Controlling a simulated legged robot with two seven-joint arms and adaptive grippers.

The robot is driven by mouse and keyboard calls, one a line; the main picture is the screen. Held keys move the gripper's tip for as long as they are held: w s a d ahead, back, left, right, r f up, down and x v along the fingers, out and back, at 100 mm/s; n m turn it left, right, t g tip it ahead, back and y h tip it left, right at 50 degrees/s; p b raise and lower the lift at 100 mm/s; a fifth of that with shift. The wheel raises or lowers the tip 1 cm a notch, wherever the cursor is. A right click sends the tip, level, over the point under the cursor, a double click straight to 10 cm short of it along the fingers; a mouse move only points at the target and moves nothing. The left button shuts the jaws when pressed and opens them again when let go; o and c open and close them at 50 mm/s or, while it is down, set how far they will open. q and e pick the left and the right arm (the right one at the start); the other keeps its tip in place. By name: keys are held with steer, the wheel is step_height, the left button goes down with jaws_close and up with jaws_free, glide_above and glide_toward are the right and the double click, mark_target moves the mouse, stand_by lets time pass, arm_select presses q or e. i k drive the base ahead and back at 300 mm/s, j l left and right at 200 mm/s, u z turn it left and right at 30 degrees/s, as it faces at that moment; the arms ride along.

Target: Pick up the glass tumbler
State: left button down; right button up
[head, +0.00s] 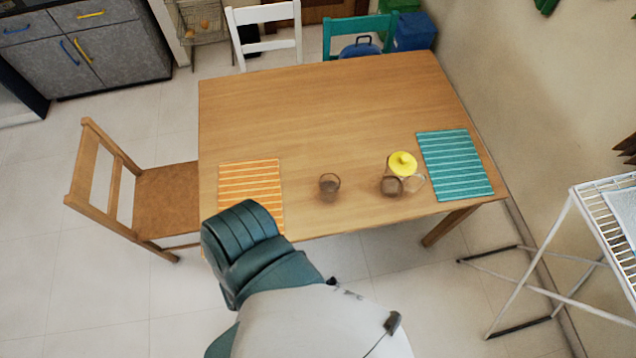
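The glass tumbler (329,187) stands upright near the front edge of the wooden table (310,110), between an orange striped mat and a jug. It looks clear with a brownish tint. Nothing touches it. Neither of my grippers can be made out in the head view. A dark green and white part of my own body fills the bottom middle and overlaps the table's front left corner in the picture.
A glass jug with a yellow lid (402,163) stands right of the tumbler, beside a teal striped mat (455,165). The orange striped mat (250,182) lies left. A wooden chair (165,190) stands at the left side. The table's back half is clear.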

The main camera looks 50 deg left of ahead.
mark_target(328, 197)
steer(key=u, duration=1.55)
